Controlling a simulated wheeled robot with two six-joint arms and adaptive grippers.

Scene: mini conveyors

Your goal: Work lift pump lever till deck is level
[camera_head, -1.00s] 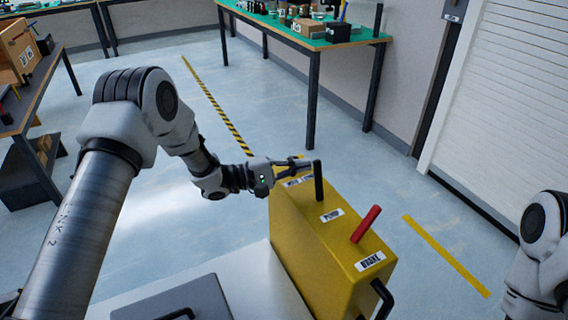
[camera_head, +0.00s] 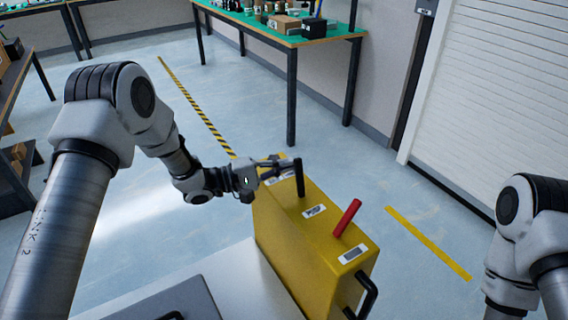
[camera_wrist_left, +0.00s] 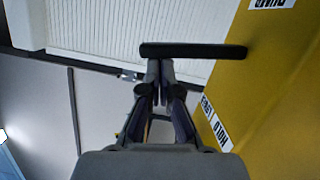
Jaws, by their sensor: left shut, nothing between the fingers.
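A yellow housing (camera_head: 282,222) stands in front of me. A black lever (camera_head: 299,180) stands about upright on its top beside a white label that seems to read PUMP (camera_head: 314,211). A red lever (camera_head: 347,217) leans nearer to me beside another label. My left gripper (camera_head: 287,168) is shut and empty, its tips at the upper part of the black lever. In the left wrist view the lever (camera_wrist_left: 194,50) lies across just beyond the closed fingertips (camera_wrist_left: 160,68); I cannot tell whether they touch. The right arm shows, but its gripper is out of view.
A pale flat surface (camera_head: 235,275) with a grey plate (camera_head: 170,298) lies left of the housing. A green-topped bench (camera_head: 285,32) with several items stands at the back. A white shutter (camera_head: 485,90) is at right.

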